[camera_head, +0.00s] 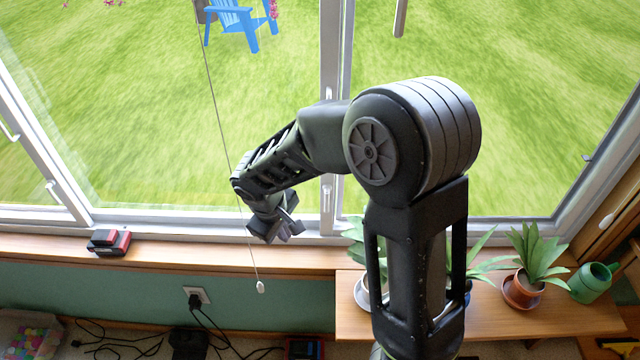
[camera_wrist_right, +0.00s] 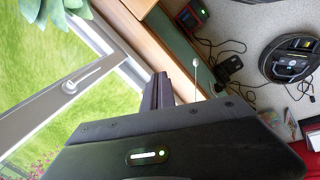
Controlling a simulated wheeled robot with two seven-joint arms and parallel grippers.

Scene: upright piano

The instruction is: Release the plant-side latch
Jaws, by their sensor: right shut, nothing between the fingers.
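A white latch handle (camera_head: 327,195) stands upright on the middle window post. A white lever handle on a window frame (camera_wrist_right: 80,78) shows in the right wrist view, with leaves near it at the top; it looks like the same latch, but I cannot be sure. My right gripper (camera_head: 285,232) is shut and empty, pointing down, to the left of the middle post and a little lower than the handle. Its fingers (camera_wrist_right: 170,90) also show in the wrist view, apart from the lever. My left gripper is not in view.
A cord with a white end (camera_head: 260,287) hangs just left of my right gripper. A red and black box (camera_head: 109,242) sits on the wooden sill. Potted plants (camera_head: 523,290) and a green watering can (camera_head: 592,282) stand on a wooden bench at right.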

